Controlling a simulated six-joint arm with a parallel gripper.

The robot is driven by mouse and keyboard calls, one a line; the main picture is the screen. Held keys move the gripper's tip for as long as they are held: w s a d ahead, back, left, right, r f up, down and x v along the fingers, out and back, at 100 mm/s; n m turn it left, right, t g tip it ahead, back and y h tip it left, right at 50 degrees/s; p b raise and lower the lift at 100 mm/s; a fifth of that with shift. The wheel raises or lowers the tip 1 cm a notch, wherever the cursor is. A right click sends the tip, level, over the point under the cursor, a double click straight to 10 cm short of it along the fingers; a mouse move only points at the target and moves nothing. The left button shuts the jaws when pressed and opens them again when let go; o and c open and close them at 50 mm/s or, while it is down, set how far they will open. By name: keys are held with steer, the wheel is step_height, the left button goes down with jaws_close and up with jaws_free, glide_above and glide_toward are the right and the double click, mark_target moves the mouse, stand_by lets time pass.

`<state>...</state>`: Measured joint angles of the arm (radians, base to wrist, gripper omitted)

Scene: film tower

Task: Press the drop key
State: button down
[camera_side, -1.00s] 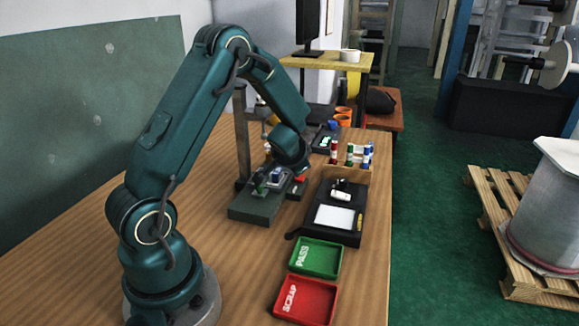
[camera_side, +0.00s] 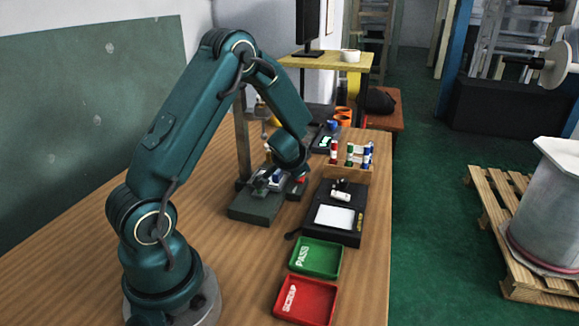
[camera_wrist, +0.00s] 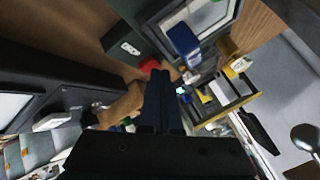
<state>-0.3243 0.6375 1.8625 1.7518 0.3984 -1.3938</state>
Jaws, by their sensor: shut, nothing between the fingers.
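A red key (camera_side: 301,181), which looks like the drop key, sits beside the dark test fixture (camera_side: 255,207) in the side view. In the side view my wrist is over the fixture and mostly hides my fingers. I cannot tell whether the fingertips touch the key.
A black unit with a white panel (camera_side: 335,217) stands right of the fixture. A green PASS tray (camera_side: 316,260) and a red SCRAP tray (camera_side: 305,302) lie in front. A wooden rack (camera_side: 350,170) with several marked vials stands behind. The table's near left is clear.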

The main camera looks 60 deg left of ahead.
steer(key=shift+f, duration=0.1)
stand_by(0.3)
steer(key=shift+r, duration=0.85)
steer(key=shift+r, duration=2.5)
